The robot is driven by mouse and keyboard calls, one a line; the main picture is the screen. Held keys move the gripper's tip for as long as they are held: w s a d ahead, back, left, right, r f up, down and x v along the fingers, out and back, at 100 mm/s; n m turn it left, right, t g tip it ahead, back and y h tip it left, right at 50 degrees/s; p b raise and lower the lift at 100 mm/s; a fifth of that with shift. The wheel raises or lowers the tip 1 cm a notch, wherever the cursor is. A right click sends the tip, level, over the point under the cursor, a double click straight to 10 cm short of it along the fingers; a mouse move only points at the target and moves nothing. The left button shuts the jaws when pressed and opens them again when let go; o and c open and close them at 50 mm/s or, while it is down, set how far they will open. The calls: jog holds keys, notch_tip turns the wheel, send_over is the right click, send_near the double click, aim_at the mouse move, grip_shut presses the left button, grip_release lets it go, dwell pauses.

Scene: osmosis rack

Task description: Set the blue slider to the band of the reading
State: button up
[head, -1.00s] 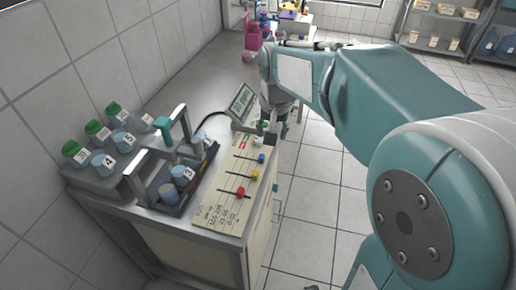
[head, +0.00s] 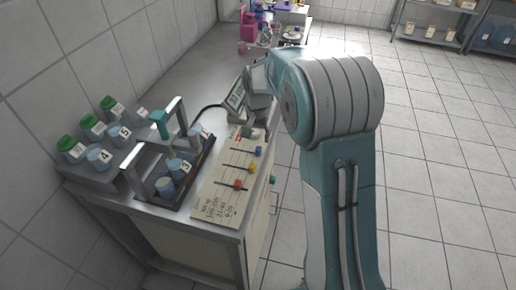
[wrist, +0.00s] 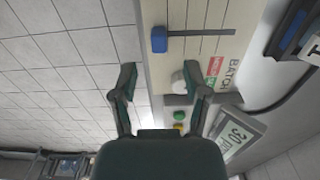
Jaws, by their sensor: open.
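The blue slider (head: 258,151) sits at the right end of its slot on the cream panel (head: 213,190). In the wrist view the blue slider (wrist: 159,40) is at the left end of a dark slot crossed by thin lines. The display (head: 235,97) stands behind the panel; in the wrist view it (wrist: 236,138) reads about "30 p", partly cut off. My gripper (wrist: 170,75) is open and empty, its fingers spread around a white round knob, with the blue slider beyond the fingertips. In the head view my arm partly hides the gripper.
A yellow slider (head: 252,168) and a red slider (head: 238,184) share the panel, above small printed number ranges. A carrier (head: 134,183) with numbered bottles stands left, near green-capped bottles (head: 72,148). Open floor lies right.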

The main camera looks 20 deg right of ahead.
aim_at(258, 148)
notch_tip(258, 148, down, 6)
jog(key=shift+r, duration=0.1)
